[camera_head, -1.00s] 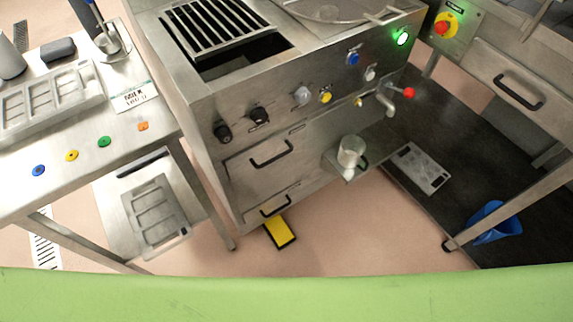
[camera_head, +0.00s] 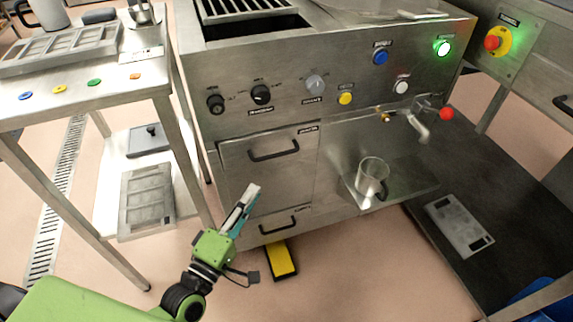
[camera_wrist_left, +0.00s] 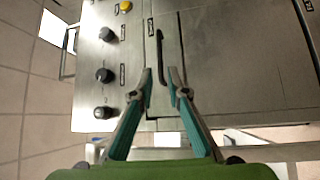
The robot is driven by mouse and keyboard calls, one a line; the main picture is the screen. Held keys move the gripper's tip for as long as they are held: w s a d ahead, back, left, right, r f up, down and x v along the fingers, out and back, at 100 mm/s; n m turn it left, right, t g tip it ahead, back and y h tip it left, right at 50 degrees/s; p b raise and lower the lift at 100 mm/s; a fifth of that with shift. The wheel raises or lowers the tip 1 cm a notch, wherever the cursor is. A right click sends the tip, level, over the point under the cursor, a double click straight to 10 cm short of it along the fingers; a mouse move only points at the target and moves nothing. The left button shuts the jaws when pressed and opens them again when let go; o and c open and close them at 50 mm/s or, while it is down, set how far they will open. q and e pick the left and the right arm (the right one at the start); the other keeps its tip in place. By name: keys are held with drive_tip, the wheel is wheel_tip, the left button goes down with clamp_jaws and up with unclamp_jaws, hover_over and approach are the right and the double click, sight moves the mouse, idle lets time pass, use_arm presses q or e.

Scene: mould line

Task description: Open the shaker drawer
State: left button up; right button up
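Two steel drawer fronts sit one above the other in the machine's front, and both look shut. The upper drawer (camera_head: 285,185) has a black bar handle (camera_head: 274,150), and the lower drawer (camera_head: 255,229) has its own handle (camera_head: 279,226). Their labels are too small to read, so I cannot tell which says shaker. My left gripper (camera_head: 248,193) is in front of the upper drawer, below and left of its handle. In the left wrist view the open fingers (camera_wrist_left: 160,72) point at the upper handle (camera_wrist_left: 159,45), which shows between them; nothing is gripped. My right gripper is not in view.
Black knobs (camera_head: 261,95) and buttons line the panel above the drawers. A steel table (camera_head: 100,95) stands at left. A yellow pedal (camera_head: 281,261) lies on the floor below.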

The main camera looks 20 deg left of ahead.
sight(277, 155)
use_arm(q)
drive_tip(key=x, duration=1.3)
drive_tip(key=shift+w+r+b, duration=0.15)
drive_tip(key=shift+w+b, duration=0.15)
drive_tip(key=shift+b, duration=0.05)
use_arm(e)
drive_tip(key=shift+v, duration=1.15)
use_arm(q)
clamp_jaws()
